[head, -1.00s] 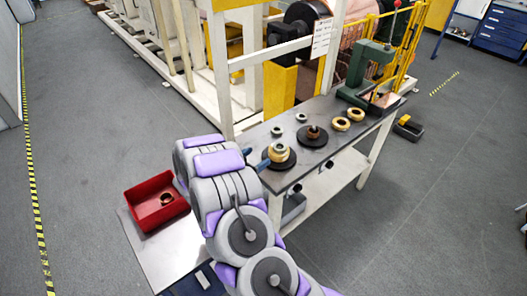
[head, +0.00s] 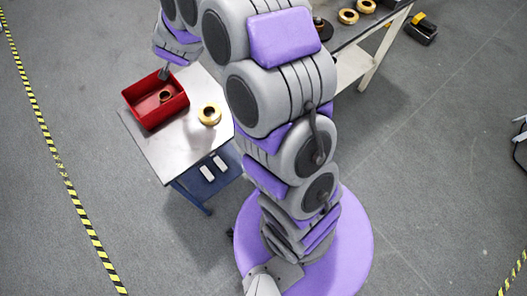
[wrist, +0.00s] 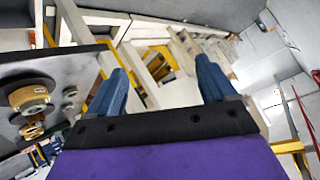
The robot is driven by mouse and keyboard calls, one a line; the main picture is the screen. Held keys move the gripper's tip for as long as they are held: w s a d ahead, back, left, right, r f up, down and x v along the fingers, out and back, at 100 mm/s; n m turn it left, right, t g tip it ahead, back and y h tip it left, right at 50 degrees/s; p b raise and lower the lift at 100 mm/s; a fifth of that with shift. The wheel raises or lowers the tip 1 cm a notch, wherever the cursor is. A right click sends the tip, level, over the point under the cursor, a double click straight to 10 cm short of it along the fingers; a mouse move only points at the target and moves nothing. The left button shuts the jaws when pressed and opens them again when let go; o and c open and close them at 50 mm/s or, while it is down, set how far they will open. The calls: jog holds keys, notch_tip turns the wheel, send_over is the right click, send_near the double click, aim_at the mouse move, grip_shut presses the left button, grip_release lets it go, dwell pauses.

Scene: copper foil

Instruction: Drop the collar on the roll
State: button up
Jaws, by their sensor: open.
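In the wrist view my gripper (wrist: 160,67) has its two blue fingers spread, with nothing between them. In the head view the end of my arm is at the upper left, above the back of a red bin. A gold collar (head: 209,114) lies on the small table, right of the bin, apart from my gripper. A smaller brown-gold ring (head: 166,96) is inside the bin. On the bench a dark disc (head: 321,29) carries a short brown roll, partly hidden by my arm. The wrist view shows a gold collar (wrist: 29,98) over a dark disc at the left.
The red bin (head: 145,112) stands on the small table (head: 170,152). Two gold rings (head: 348,16) (head: 366,5) lie on the bench at the top. A black and yellow item (head: 422,29) is on the floor.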

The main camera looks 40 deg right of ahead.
jog(key=s+a+r+n+g+y, duration=0.3)
jog(key=s+a+r+n, duration=0.15)
jog(key=s, duration=0.65)
jog(key=s+a+r+n+g+y, duration=0.25)
jog(key=s+a, duration=0.35)
jog(key=s, duration=0.5)
jog(key=s+d+n+g+h, duration=0.1)
jog(key=s+d+g, duration=0.2)
jog(key=s, duration=1)
jog(key=s+d+g+h, duration=0.2)
jog(key=s+d, duration=0.4)
jog(key=s, duration=0.8)
jog(key=shift+d+r+n+g, duration=0.15)
jog(key=shift+r+n+g, duration=0.25)
jog(key=shift+g, duration=0.45)
jog(key=shift+w, duration=0.1)
